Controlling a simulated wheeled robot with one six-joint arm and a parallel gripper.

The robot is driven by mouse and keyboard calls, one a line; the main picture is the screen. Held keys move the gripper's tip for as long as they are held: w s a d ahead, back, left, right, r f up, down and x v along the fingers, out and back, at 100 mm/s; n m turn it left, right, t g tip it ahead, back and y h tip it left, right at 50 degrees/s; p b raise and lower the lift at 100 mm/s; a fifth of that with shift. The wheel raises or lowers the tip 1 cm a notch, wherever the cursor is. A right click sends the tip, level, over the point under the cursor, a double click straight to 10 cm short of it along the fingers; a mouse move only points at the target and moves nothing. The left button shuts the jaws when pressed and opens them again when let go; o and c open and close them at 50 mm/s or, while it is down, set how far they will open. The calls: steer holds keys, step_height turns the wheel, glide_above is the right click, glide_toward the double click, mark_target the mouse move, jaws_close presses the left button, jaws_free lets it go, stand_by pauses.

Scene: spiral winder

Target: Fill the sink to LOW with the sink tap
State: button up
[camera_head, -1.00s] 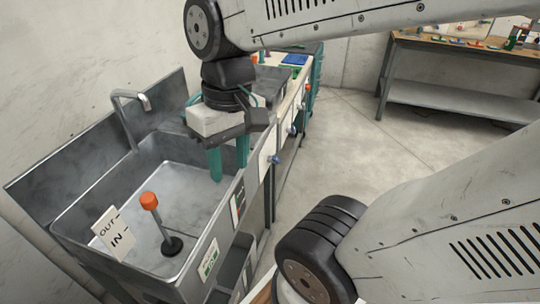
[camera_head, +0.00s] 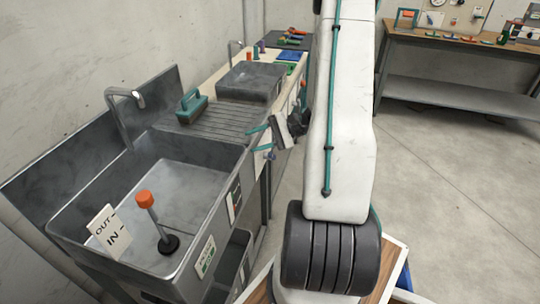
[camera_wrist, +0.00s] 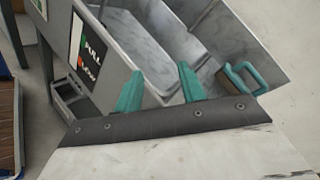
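The grey metal sink (camera_head: 190,185) is at left in the head view, with the bent sink tap (camera_head: 125,105) above its back edge. I cannot make out any water in it. An orange-topped plug lever (camera_head: 150,215) stands upright on a black base inside, beside an OUT/IN sign (camera_head: 108,232). A level label (camera_head: 234,200) is on the front wall; the wrist view shows its panel (camera_wrist: 90,50) with FULL and a red lower mark. My gripper (camera_head: 252,140) is open and empty beside the counter's front edge; its teal fingers stand apart in the wrist view (camera_wrist: 159,72).
A teal-handled brush (camera_head: 190,105) lies on the ribbed drainboard (camera_head: 215,122), and shows in the wrist view (camera_wrist: 240,78). A dark basin (camera_head: 250,82) and second tap (camera_head: 236,52) stand further back. A workbench (camera_head: 460,52) is at far right. The floor between is clear.

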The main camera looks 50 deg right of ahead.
mark_target(273, 155)
steer(key=s+d+f+m+t+h, duration=0.3)
steer(key=d+f+m+t, duration=0.1)
steer(key=d+f, duration=0.2)
steer(key=s+d+f+m+t+h, duration=0.2)
steer(key=s+d+f+m+t, duration=0.1)
steer(key=d+f, duration=0.35)
steer(key=shift+h, duration=0.3)
steer(key=x, duration=0.8)
steer(key=shift+a, duration=0.4)
jaws_close()
